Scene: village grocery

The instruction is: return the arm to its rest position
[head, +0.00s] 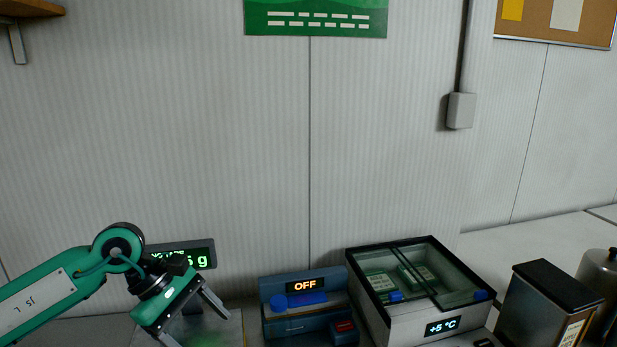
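My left arm comes in from the lower left, green with dark joints. Its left gripper (198,326) points down and to the right above a metal plate (226,328). The fingers look spread apart, with nothing seen between them; the lower finger is partly cut off by the picture's bottom edge. My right arm and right gripper are not in view.
Behind the gripper is a scale display (190,256) with green digits, partly hidden by my arm. To the right stand a blue device (305,305) reading OFF, a glass-topped cooler (425,290) reading +5 °C, a dark box (545,305) and a metal canister (600,275).

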